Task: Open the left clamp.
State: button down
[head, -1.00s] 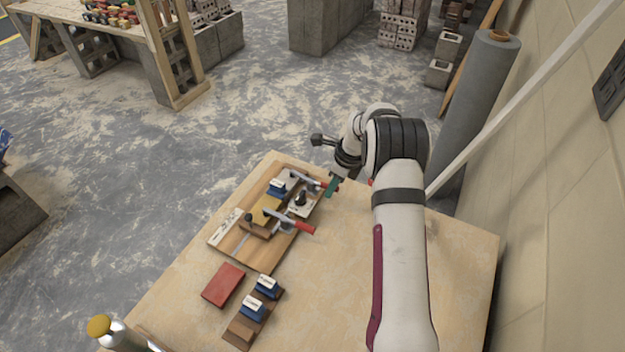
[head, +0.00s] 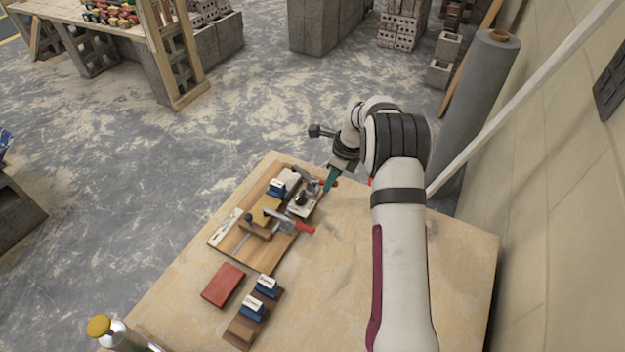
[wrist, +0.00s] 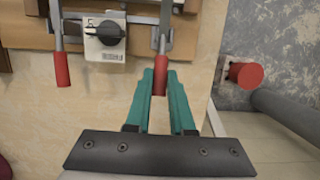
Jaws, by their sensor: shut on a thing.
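Two toggle clamps with red handles sit on a wooden fixture board (head: 222,240). My gripper (wrist: 160,78) has teal fingers, shut on the red handle (wrist: 160,66) of one clamp, the right-hand one in the wrist view. In the head view my gripper (head: 329,182) is at the far clamp (head: 304,173), and the fingers partly hide its handle. The other clamp's red handle (wrist: 61,70) is free at left in the wrist view. In the head view this nearer clamp (head: 285,222) points its handle toward the table's right side.
A white plate with a black knob (wrist: 108,33) lies between the handles. A yellow block (head: 265,208) is on the board. A red block (head: 223,285) and a holder with blue-and-white pieces (head: 253,308) stand nearer. The table's right part (head: 345,265) is clear.

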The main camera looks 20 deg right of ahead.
jog(key=shift+w+a+r, duration=0.15)
jog(key=shift+r, duration=0.3)
jog(key=shift+w+a+r, duration=0.2)
jog(key=shift+a+r, duration=0.05)
jog(key=shift+r, duration=0.2)
jog(key=shift+w+a+r, duration=0.2)
jog(key=shift+w+r, duration=0.05)
jog(key=shift+r, duration=0.1)
jog(key=c, duration=0.8)
grip_release()
jog(key=shift+o, duration=0.2)
